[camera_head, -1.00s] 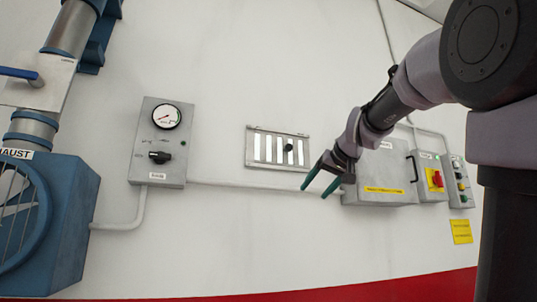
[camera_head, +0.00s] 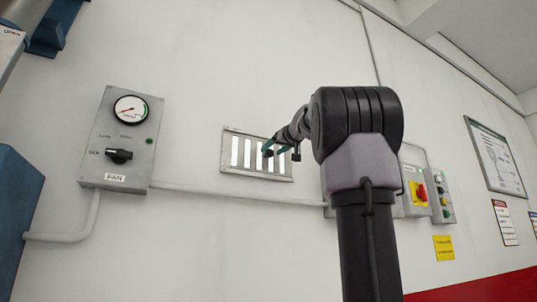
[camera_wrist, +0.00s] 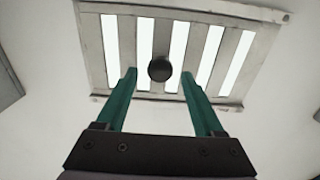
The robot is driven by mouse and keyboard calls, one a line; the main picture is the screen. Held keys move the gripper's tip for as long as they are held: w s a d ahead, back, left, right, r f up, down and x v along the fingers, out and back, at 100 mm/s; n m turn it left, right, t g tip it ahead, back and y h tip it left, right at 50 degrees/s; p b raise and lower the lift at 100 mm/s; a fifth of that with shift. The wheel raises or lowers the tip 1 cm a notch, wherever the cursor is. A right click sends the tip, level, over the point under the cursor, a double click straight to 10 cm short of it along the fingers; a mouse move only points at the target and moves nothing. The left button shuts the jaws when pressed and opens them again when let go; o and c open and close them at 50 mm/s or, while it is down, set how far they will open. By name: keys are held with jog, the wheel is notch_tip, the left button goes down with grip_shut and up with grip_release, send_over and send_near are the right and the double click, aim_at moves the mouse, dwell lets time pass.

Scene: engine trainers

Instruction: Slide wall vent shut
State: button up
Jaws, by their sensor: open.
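The wall vent (camera_head: 257,173) is a grey metal slatted plate on the white wall, with bright openings between its slats. It fills the upper part of the wrist view (camera_wrist: 100,94). A round black knob (camera_wrist: 160,69) stands out from the slats near the vent's middle. My gripper (camera_wrist: 157,75) is open, with a green finger on each side of the knob and gaps between. In the head view my gripper (camera_head: 272,149) is at the vent's right half, and my arm hides part of the wall there. I cannot tell whether the fingertips reach the knob's depth.
A grey fan control box (camera_head: 120,140) with a gauge and black switch is left of the vent. A conduit (camera_head: 230,193) runs below the vent. A box with a red switch (camera_head: 416,190) is at the right. The wall above the vent is clear.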

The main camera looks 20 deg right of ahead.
aim_at(270, 152)
jog(key=shift+w, duration=1.75)
grip_shut()
jog(key=shift+a, duration=0.15)
